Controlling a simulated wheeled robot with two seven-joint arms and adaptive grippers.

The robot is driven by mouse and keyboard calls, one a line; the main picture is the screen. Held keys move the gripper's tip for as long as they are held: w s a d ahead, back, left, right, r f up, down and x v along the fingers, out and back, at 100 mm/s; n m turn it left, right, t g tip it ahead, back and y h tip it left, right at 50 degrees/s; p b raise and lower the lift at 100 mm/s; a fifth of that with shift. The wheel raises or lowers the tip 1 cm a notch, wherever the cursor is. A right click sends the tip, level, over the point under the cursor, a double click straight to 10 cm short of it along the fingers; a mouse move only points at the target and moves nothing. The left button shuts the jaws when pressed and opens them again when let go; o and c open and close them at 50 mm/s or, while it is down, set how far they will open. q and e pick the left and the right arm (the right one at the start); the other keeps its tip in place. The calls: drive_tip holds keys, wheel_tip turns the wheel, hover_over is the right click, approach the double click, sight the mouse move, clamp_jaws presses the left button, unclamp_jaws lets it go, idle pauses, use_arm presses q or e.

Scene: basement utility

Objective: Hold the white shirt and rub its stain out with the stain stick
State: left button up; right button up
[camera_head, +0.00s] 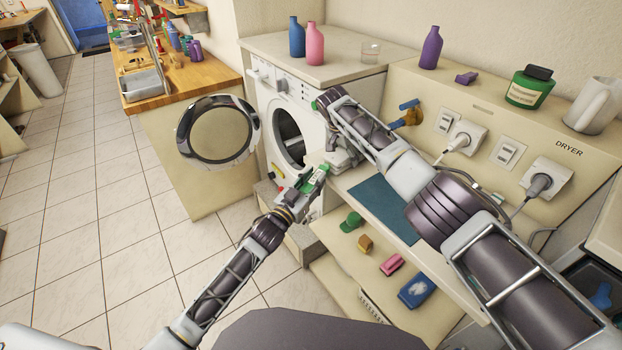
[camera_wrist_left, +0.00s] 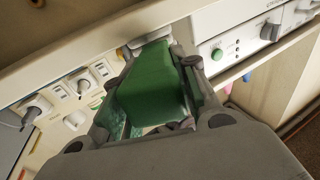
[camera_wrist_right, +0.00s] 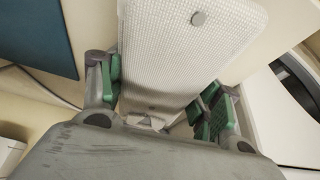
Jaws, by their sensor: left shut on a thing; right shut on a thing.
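My left gripper (camera_head: 302,194) is in front of the washing machine and is shut on a green stick (camera_wrist_left: 152,88), which I take to be the stain stick. Its far end meets something pale in the left wrist view. My right gripper (camera_head: 338,150) is just above and to the right of the left one. It is shut on a white waffle-textured cloth (camera_wrist_right: 180,55), which I take to be the white shirt. A small round grey spot shows on it; I cannot tell whether it is a stain or a button. In the head view the cloth is mostly hidden by my grippers.
The washing machine (camera_head: 283,84) has its round door (camera_head: 217,133) swung open to the left. A shelf with a blue mat (camera_head: 385,208) lies under my right arm. Below it are a green cap (camera_head: 351,222), a pink item (camera_head: 391,264) and a blue item (camera_head: 416,291).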

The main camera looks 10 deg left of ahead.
idle(0.5)
use_arm(q)
drive_tip(key=shift+w+a, duration=0.8)
drive_tip(key=shift+a, duration=0.05)
drive_tip(key=shift+s+d, duration=0.1)
drive_tip(key=shift+d, duration=0.05)
drive_tip(key=shift+s+d, duration=0.75)
drive_tip(key=shift+w+a, duration=0.1)
drive_tip(key=shift+w, duration=0.05)
drive_tip(key=shift+w+a, duration=0.3)
drive_tip(key=shift+a, duration=0.05)
drive_tip(key=shift+s+d, duration=0.1)
drive_tip(key=shift+d, duration=0.05)
idle(0.5)
drive_tip(key=shift+s+d+r, duration=0.1)
drive_tip(key=shift+s+d, duration=0.6)
drive_tip(key=shift+d, duration=0.15)
drive_tip(key=shift+s+d, duration=0.1)
drive_tip(key=shift+s, duration=0.05)
